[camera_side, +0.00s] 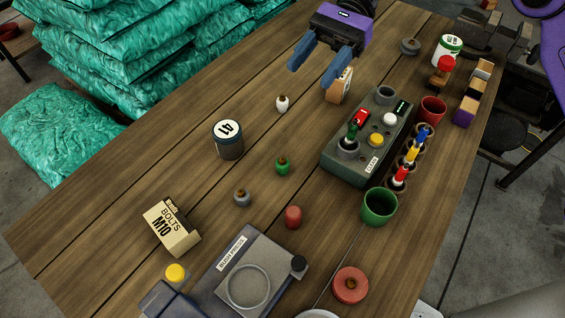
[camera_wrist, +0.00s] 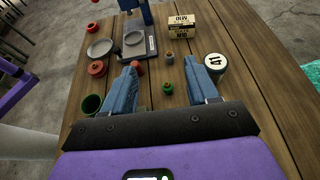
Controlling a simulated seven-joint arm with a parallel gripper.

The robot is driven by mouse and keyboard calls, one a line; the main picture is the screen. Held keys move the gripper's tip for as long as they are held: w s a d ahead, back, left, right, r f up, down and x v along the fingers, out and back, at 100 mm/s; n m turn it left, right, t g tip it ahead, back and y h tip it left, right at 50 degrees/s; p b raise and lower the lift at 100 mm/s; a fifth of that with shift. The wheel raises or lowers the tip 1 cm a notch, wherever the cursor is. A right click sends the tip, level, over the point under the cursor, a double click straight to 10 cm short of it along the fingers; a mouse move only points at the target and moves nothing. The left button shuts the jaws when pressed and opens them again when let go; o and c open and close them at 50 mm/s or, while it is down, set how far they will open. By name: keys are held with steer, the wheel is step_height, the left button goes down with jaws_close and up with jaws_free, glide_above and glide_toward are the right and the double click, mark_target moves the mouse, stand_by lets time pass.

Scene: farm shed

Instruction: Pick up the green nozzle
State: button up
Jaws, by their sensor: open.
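The green nozzle (camera_side: 282,166) is a small, rounded green piece with a brownish top, standing on the wooden table near its middle. It also shows in the wrist view (camera_wrist: 167,88), framed between my fingers and beyond them. My gripper (camera_side: 317,70), with blue fingers, is open and empty. In the side view it is well above and behind the nozzle in the picture, apart from it. In the wrist view my gripper (camera_wrist: 160,72) has its fingers spread to either side of the nozzle, touching nothing.
A white nozzle (camera_side: 282,104) and a grey nozzle (camera_side: 242,198) stand nearby. Around are a dark round tin (camera_side: 228,140), a grey-green control box (camera_side: 345,164), a green cup (camera_side: 379,207), a red piece (camera_side: 293,216) and a bolts box (camera_side: 172,228). Bare wood surrounds the green nozzle.

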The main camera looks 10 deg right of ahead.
glide_toward(284, 158)
steer(key=shift+a+r, duration=0.15)
steer(key=shift+a, duration=0.1)
steer(key=shift+s+a+f, duration=0.15)
steer(key=shift+a+f, duration=0.05)
steer(key=shift+f, duration=0.05)
steer(key=x, duration=1.1)
steer(key=shift+s+f, duration=0.2)
steer(key=shift+s, duration=0.1)
steer(key=c, duration=1)
